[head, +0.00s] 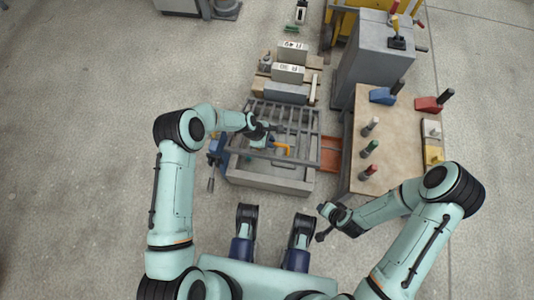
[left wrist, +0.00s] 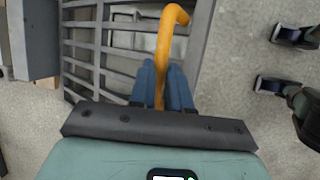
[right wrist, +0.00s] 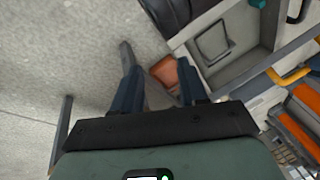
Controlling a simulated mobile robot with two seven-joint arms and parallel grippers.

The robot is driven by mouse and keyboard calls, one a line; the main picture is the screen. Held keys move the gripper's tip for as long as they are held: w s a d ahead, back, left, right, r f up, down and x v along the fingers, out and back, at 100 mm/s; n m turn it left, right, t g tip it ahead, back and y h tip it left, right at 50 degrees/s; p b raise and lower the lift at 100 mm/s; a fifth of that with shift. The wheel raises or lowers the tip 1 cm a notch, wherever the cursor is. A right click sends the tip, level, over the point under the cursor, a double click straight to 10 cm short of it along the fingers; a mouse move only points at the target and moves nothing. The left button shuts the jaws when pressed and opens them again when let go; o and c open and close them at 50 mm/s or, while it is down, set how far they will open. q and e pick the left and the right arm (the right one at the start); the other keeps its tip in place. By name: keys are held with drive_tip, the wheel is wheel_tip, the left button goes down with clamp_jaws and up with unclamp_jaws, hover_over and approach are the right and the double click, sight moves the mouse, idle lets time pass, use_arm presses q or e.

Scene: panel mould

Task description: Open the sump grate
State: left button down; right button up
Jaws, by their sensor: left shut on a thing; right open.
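The sump grate (head: 303,119) is a grey barred lid over the concrete sump box (head: 268,180). It looks tilted up, with the box's interior showing below it; its exact angle is hard to judge. Its bars fill the upper left of the left wrist view (left wrist: 95,50). A yellow-orange hooked handle (head: 282,148) is at the grate. My left gripper (head: 268,139) is shut on this handle, which shows between its blue fingers in the left wrist view (left wrist: 163,60). My right gripper (head: 328,222) is open and empty, low beside the box's front right corner.
A bench (head: 385,140) with several coloured-handled tools stands at right. Labelled blocks (head: 288,73) lie on timber behind the sump. A grey cabinet (head: 375,65) stands at back right. A reddish tray (head: 331,153) sits between box and bench. Floor at left is clear.

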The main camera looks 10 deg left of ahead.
use_arm(q)
drive_tip(key=w+r, duration=0.5)
drive_tip(key=w, duration=0.1)
drive_tip(key=shift+b, duration=0.45)
use_arm(e)
drive_tip(key=shift+s+d+f+g, duration=0.15)
drive_tip(key=shift+s+f, duration=0.2)
drive_tip(key=shift+f, duration=0.15)
drive_tip(key=shift+s+d+f+g, duration=0.15)
drive_tip(key=shift+s+f, duration=0.15)
drive_tip(key=shift+f, duration=0.15)
use_arm(q)
drive_tip(key=shift+a, duration=0.15)
